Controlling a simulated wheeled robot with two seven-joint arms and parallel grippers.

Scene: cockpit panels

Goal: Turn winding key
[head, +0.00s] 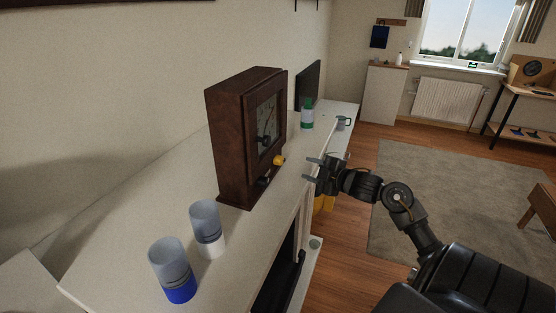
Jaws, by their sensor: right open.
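A brown wooden mantel clock (238,138) stands upright on the white mantel shelf. Its dial (266,124) faces right. A yellow winding key (279,161) sticks out low on the clock's front. A dark knob-like part (263,181) sits below and left of it, too small to make out. My right gripper (309,169) is open and empty, its fingers pointing left towards the key, with a gap between them. My left gripper is not in view.
Two clear-topped containers, one with a blue base (175,272) and one with a white base (208,230), stand on the near shelf (125,255). The floor right of the shelf holds a grey rug (440,190).

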